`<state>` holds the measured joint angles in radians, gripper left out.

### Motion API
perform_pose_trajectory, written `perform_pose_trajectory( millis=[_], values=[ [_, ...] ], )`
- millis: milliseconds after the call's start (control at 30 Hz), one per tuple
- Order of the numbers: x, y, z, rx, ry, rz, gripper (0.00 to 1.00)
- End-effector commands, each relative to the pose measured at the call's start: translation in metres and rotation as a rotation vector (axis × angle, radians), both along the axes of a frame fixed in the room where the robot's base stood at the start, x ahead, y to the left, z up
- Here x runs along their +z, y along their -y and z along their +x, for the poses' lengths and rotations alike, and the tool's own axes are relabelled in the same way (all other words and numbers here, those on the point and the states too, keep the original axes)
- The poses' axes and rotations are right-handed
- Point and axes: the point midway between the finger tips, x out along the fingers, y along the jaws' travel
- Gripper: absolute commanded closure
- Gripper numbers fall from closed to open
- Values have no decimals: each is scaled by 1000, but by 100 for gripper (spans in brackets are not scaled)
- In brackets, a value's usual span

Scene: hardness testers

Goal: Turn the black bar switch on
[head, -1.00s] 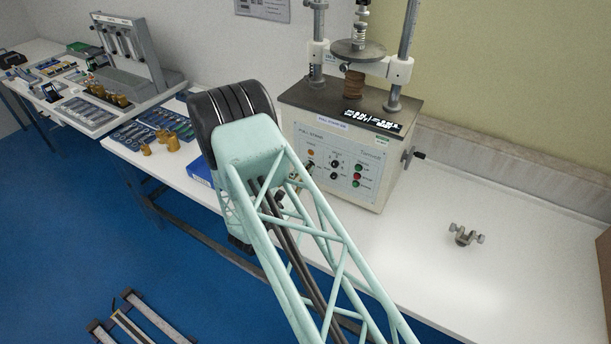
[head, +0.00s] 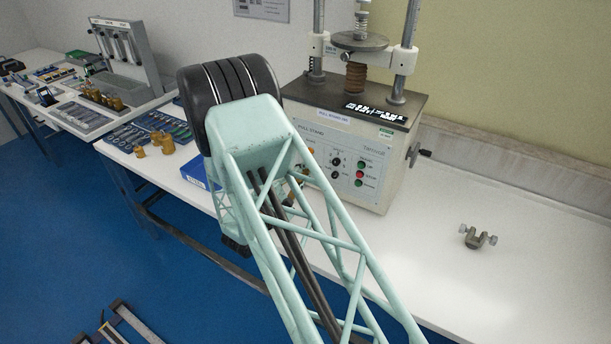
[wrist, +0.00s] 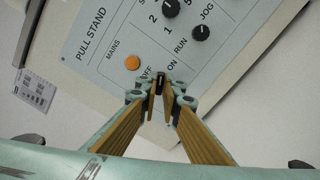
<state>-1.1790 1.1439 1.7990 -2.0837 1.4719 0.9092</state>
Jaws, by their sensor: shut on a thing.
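The black bar switch (wrist: 161,79) is on the grey-white front panel of the pull stand (wrist: 100,45), between the OFF and ON labels in the wrist view. My gripper (wrist: 161,92) reaches the panel there, with its two wood-coloured fingers closed to either side of the switch. The fingers hide part of the switch, so its exact angle is hard to tell. In the head view the pull stand (head: 385,165) stands on the white bench. My arm covers the lower left of its panel there, hiding the switch.
An orange MAINS lamp (wrist: 132,62) and black RUN/JOG (wrist: 201,33) and speed (wrist: 171,8) knobs sit near the switch. A small metal clamp (head: 476,238) lies on the bench to the right. Brass pieces (head: 160,143) and a blue box (head: 195,172) are left of my arm.

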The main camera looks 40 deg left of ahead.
Motion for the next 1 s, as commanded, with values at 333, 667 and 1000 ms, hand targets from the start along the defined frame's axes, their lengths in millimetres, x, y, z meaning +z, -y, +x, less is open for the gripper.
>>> perform_pose_trajectory(
  millis=[333, 667, 1000],
  values=[
    [-4, 0, 0, 0, -22, 178, 100],
    [-4, 1, 0, -1, -43, 341, 100],
    [-4, 1, 0, 0, -60, 461, 100]
  ],
)
